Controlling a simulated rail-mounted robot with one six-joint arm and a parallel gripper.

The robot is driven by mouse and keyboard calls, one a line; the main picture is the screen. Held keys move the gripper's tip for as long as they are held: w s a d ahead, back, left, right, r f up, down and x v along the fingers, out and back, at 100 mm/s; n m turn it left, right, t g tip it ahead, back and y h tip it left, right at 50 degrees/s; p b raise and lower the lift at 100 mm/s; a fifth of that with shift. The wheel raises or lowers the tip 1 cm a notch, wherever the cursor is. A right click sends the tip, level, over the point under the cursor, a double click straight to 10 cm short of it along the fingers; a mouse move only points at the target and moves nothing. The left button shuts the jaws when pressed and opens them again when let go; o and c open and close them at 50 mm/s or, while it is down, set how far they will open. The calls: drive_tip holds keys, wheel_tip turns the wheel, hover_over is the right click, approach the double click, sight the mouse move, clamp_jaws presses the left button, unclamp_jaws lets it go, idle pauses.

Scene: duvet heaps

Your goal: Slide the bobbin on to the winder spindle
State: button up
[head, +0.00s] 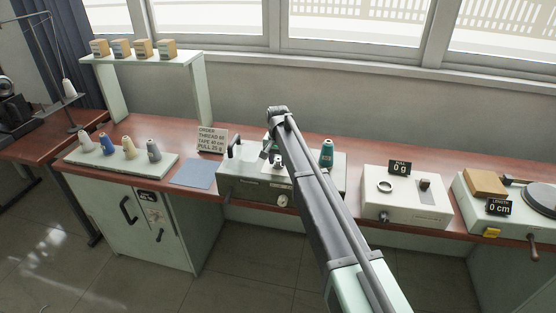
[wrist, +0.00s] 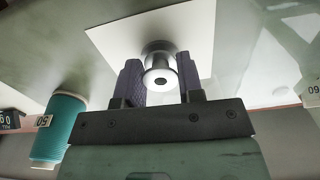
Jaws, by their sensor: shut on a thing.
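The winder (head: 250,185) is a pale box on the bench with a dark lever at its left and a knob on its front. My gripper (head: 268,156) is over its top, partly hidden by my arm. I cannot make out the spindle in either view.
Left on the bench are a tray (head: 118,164) with several thread cones, a blue mat (head: 193,174) and an order card (head: 212,139). Right are a box reading 0 g (head: 400,205) and a box reading 0 cm (head: 490,215). A shelf (head: 140,58) holds small boxes.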

sight(278, 161)
drive_tip(key=shift+f, duration=0.25)
drive_tip(key=o, duration=1)
drive_tip(key=shift+r, duration=0.1)
wheel_tip(278, 161, up, 11)
drive_tip(key=p, duration=1)
drive_tip(key=shift+p, duration=0.3)
